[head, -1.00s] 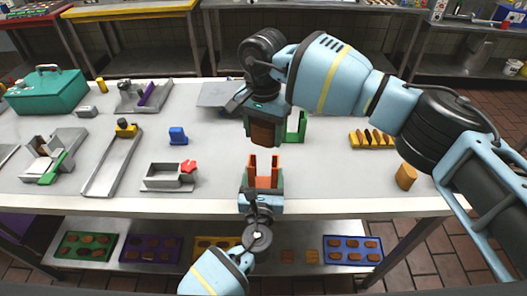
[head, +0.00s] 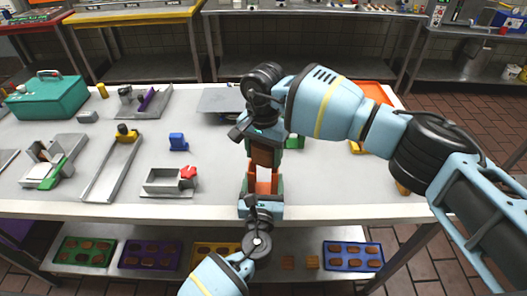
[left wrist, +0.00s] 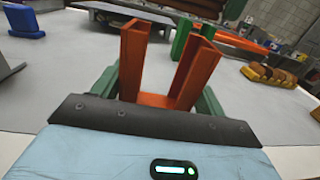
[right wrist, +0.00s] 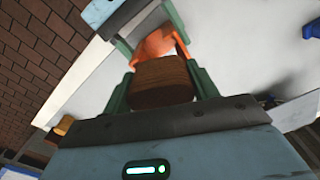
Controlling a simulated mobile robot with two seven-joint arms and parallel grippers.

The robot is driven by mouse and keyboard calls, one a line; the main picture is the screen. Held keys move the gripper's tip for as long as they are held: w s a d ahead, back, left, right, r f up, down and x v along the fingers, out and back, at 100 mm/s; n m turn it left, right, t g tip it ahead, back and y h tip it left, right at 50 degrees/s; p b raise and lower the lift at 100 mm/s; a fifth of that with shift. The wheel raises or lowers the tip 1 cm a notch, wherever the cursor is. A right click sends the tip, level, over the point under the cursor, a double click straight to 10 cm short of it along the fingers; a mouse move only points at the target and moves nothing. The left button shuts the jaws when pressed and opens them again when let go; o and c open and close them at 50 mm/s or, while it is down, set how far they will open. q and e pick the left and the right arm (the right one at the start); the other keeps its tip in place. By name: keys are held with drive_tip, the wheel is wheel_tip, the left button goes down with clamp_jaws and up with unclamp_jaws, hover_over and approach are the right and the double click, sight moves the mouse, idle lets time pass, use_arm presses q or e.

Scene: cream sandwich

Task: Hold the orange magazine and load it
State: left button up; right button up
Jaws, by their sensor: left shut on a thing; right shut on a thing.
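The orange magazine (head: 263,183) is an open-ended channel with two upright walls, held above the front of the table. My left gripper (head: 262,197) is shut on its lower part. The magazine also shows in the left wrist view (left wrist: 134,65), with its slot empty. My right gripper (head: 264,142) is shut on a brown biscuit block (head: 263,158) and holds it just above the magazine's open top. The right wrist view shows the biscuit (right wrist: 163,82) between green fingers, with the magazine (right wrist: 153,44) close beyond it. I cannot tell whether they touch.
A green upright holder (left wrist: 190,45) stands behind the magazine. A grey box with a red knob (head: 170,182), a blue block (head: 178,142) and a long grey slide (head: 112,168) stand to the left.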

sight(263, 146)
drive_tip(key=shift+f, duration=0.45)
drive_tip(key=o, duration=1)
wheel_tip(263, 146, up, 13)
drive_tip(key=shift+r, duration=0.1)
drive_tip(key=shift+c, duration=0.3)
